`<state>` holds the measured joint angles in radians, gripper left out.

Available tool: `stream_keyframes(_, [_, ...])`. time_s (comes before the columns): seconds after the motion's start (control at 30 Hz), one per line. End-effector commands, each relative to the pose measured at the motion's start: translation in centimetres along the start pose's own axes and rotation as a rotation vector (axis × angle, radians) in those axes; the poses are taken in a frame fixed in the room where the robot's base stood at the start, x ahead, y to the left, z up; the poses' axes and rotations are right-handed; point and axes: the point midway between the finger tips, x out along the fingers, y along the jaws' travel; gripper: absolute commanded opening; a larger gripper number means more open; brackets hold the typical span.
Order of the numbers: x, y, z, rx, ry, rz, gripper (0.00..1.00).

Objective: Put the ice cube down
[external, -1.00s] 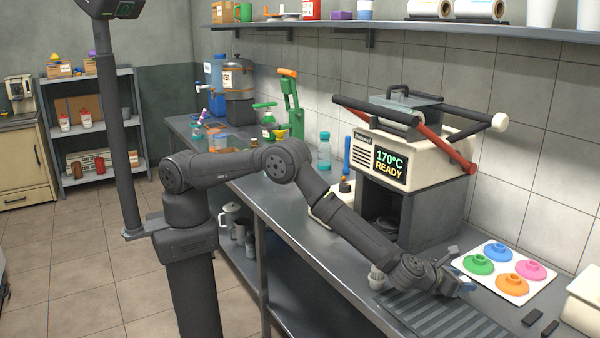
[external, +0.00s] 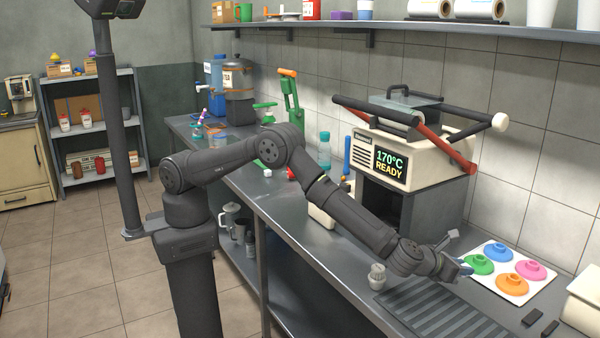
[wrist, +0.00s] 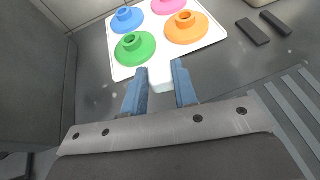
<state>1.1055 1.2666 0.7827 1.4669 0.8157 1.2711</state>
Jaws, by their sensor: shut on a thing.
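My gripper (external: 464,270) is over the counter, just left of the white tray of coloured lids. In the wrist view my gripper (wrist: 160,92) has its two blue fingers a little apart, shut on a small pale ice cube (wrist: 161,84). The cube shows only in part between the fingers, close to the tray's near edge. In the external view the cube is hidden or too small to make out. I cannot tell whether it touches the counter.
The white tray (external: 527,286) holds several coloured lids. A ribbed drain mat (external: 440,313) lies in front, with a small clear cup (external: 376,280) at its left end. The press (external: 415,160) stands behind. Two dark bars (external: 531,317) lie on the right.

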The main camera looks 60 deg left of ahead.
Motion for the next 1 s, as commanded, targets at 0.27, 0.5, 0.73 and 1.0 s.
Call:
stream_keyframes(0.27, [-7.0,-2.2,1.2,0.000,-0.001,-0.003,0.05])
stream_keyframes(0.5, [-10.3,-3.2,1.7,0.001,0.000,-0.001,0.05])
stream_keyframes(0.73, [-10.9,-3.3,1.8,0.001,0.000,0.000,0.05])
stream_keyframes(1.0, [-10.7,0.4,3.1,-0.014,0.000,0.036,0.05])
